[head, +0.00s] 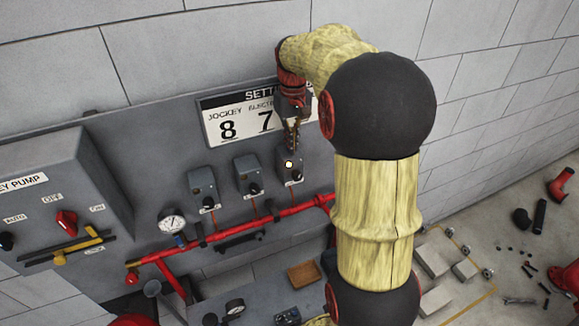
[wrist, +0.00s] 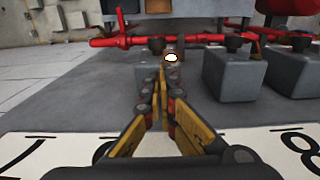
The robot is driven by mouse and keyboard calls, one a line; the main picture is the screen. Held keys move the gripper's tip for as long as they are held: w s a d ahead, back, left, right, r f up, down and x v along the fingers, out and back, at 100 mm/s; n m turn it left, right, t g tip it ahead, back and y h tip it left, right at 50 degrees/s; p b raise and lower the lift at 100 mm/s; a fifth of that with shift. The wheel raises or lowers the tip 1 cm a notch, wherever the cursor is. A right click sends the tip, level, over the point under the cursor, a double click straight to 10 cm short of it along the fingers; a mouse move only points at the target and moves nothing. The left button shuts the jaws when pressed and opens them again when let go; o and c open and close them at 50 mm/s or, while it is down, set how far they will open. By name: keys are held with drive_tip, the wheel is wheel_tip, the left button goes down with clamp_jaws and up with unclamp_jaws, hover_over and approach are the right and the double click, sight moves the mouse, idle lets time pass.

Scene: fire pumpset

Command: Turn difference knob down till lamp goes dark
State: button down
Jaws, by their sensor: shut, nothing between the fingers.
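Three grey switch boxes with dark knobs are mounted on the panel. The rightmost box (head: 291,168) carries a lit white lamp (head: 288,163) and a dark knob (head: 297,175) low on its front. My gripper (head: 291,146) points down, just above this box, with its fingers shut and empty. In the wrist view my gripper (wrist: 163,78) has its fingertips just short of the glowing lamp (wrist: 171,57), with the box (wrist: 147,74) partly hidden behind the fingers. I cannot tell whether the fingertips touch the box.
The middle box (head: 246,173) and left box (head: 203,184) stand beside it. A red pipe (head: 270,217) with a gauge (head: 172,223) runs below. A settings sign (head: 222,122) is behind my gripper. A grey control cabinet (head: 55,195) projects at the left.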

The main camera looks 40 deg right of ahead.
drive_tip(key=shift+s+f, duration=0.1)
drive_tip(key=shift+f, duration=0.5)
idle(0.3)
drive_tip(key=shift+s+d+p, duration=0.1)
drive_tip(key=shift+d+p, duration=0.15)
drive_tip(key=shift+p, duration=0.85)
drive_tip(key=shift+s, duration=0.2)
idle(0.4)
wheel_tip(320, 180, up, 7)
drive_tip(key=p, duration=0.4)
drive_tip(key=shift+w+d+f, duration=0.15)
drive_tip(key=shift+f, duration=0.05)
